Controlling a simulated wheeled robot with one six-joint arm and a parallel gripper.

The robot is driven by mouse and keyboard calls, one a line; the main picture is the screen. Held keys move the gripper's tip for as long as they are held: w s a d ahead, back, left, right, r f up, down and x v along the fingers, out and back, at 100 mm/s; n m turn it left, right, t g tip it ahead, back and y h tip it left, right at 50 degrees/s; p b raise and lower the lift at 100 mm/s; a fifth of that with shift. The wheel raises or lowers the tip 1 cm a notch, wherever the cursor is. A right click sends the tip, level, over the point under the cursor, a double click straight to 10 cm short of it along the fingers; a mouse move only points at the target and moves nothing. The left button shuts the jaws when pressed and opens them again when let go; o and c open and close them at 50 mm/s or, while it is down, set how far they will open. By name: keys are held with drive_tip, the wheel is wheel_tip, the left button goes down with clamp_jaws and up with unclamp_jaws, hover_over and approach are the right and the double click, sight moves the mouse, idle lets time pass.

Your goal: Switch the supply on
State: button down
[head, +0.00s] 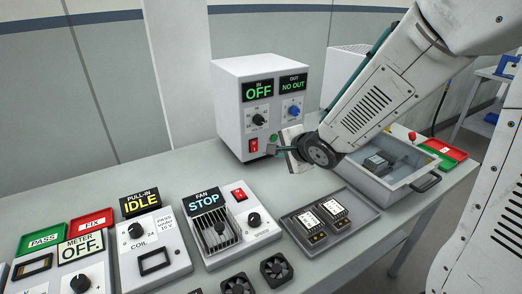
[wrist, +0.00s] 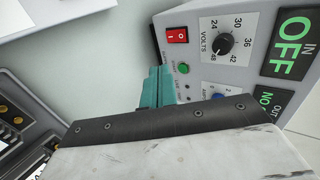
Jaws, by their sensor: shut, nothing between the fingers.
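The supply (head: 228,110) is a white box at the back of the bench. Its displays read IN OFF and OUT NO OUT. A red rocker switch (head: 253,145) sits low on the left of its front; it also shows in the wrist view (wrist: 177,36). A green start button (wrist: 183,68) and a black volts knob (wrist: 224,43) are near it. My gripper (head: 271,150) is shut and empty, its teal fingertips (wrist: 155,80) close to the supply's lower front, beside the switch and button. I cannot tell whether they touch the panel.
A fan unit (head: 219,232) reading STOP and a coil unit (head: 150,250) reading IDLE stand in front. A grey tray (head: 290,222) holds two modules. A grey drawer-like box (head: 400,195) with a handle is at the right. The bench left of the supply is clear.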

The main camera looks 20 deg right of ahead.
approach(255, 151)
drive_tip(key=f, duration=0.1)
drive_tip(key=w+f, duration=0.1)
drive_tip(key=f, duration=0.1)
drive_tip(key=shift+w+a+f, duration=0.15)
drive_tip(key=shift+w+f, duration=0.1)
drive_tip(key=shift+w+a, duration=0.25)
drive_tip(key=shift+w, duration=0.95)
drive_tip(key=shift+w+a, duration=0.15)
drive_tip(key=shift+w, duration=0.4)
